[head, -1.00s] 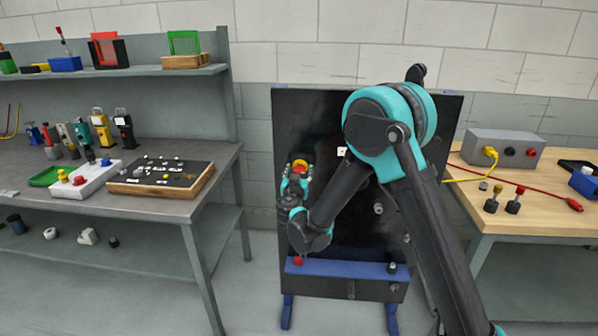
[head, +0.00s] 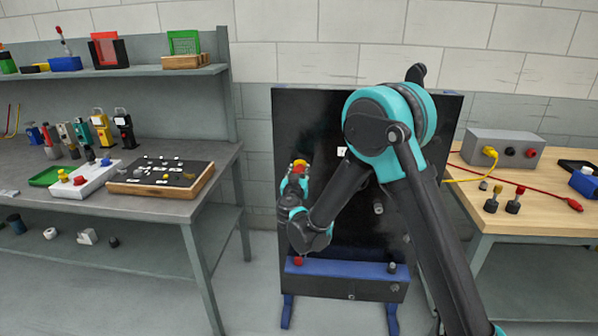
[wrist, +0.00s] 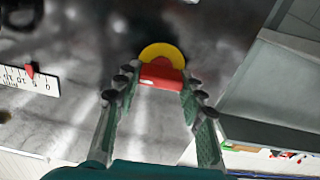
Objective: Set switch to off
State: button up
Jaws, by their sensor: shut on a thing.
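The switch is a rotary knob on the black upright panel (head: 400,235), with a yellow disc (wrist: 165,50) and a red handle (wrist: 162,76). In the head view the switch (head: 300,163) shows at the left side of the panel, just above my gripper (head: 295,178). In the wrist view the two fingers of my gripper (wrist: 160,92) stand on either side of the red handle and are shut on it. The yellow disc shows behind the handle. Any off marking is not readable.
A white scale with a red pointer (wrist: 29,71) is at the left of the wrist view. A blue ledge (head: 345,269) runs along the panel's lower part. A grey workbench (head: 195,207) stands left, a wooden-topped bench (head: 545,215) right.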

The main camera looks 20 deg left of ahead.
jog(key=n, duration=0.3)
jog(key=shift+a+n, duration=0.1)
jog(key=shift+n, duration=0.3)
jog(key=n, duration=0.4)
jog(key=shift+a+n, duration=0.1)
jog(key=shift+n, duration=0.2)
jog(key=n, duration=0.4)
jog(key=shift+f+n, duration=0.15)
jog(key=shift+n, duration=0.15)
jog(key=shift+s+f+n, duration=0.1)
jog(key=shift+n, duration=2)
jog(key=o, duration=1.2)
jog(key=shift+c, duration=0.2)
